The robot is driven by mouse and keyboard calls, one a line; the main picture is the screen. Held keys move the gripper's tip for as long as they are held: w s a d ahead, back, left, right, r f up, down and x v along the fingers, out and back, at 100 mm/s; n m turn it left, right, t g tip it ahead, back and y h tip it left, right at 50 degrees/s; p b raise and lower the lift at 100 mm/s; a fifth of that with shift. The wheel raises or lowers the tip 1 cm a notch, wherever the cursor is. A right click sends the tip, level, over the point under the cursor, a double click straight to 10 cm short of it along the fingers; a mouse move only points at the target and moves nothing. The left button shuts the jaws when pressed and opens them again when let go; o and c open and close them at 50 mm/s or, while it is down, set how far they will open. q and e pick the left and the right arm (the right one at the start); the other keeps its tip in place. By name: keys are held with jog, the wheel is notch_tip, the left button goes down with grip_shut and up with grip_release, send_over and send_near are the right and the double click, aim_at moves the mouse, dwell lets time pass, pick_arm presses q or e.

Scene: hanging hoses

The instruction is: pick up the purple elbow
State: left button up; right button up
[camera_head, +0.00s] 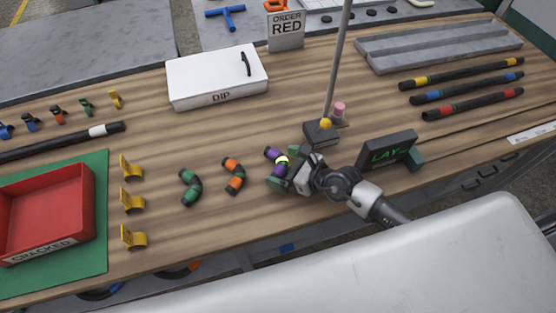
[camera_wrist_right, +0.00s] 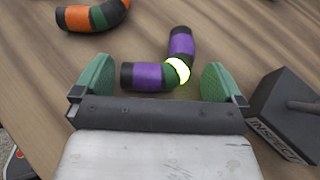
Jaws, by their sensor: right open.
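The purple elbow (camera_wrist_right: 152,77) lies on the wooden table, a bent piece with purple bands, black ends and a green middle. A bright yellow-white spot shows at its bend. In the head view the purple elbow (camera_head: 271,154) is partly hidden by my right gripper (camera_head: 281,172). In the right wrist view my right gripper (camera_wrist_right: 158,84) is open, its green fingers on either side of the elbow. I see gaps between the elbow and both fingers. My left gripper is not in view.
An orange elbow (camera_head: 234,175) and a green elbow (camera_head: 190,187) lie to the left. The dark INSPECT block (camera_wrist_right: 286,115) with a pole stands close to the right finger. The dark LAY sign (camera_head: 387,150) stands to the right. Yellow clips and a red bin (camera_head: 87,207) are further left.

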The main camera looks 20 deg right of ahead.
jog(key=shift+w+a+f, duration=0.1)
jog(key=shift+w+a, duration=0.05)
jog(key=shift+w, duration=0.05)
jog(key=c, duration=0.7)
jog(key=shift+c, duration=0.2)
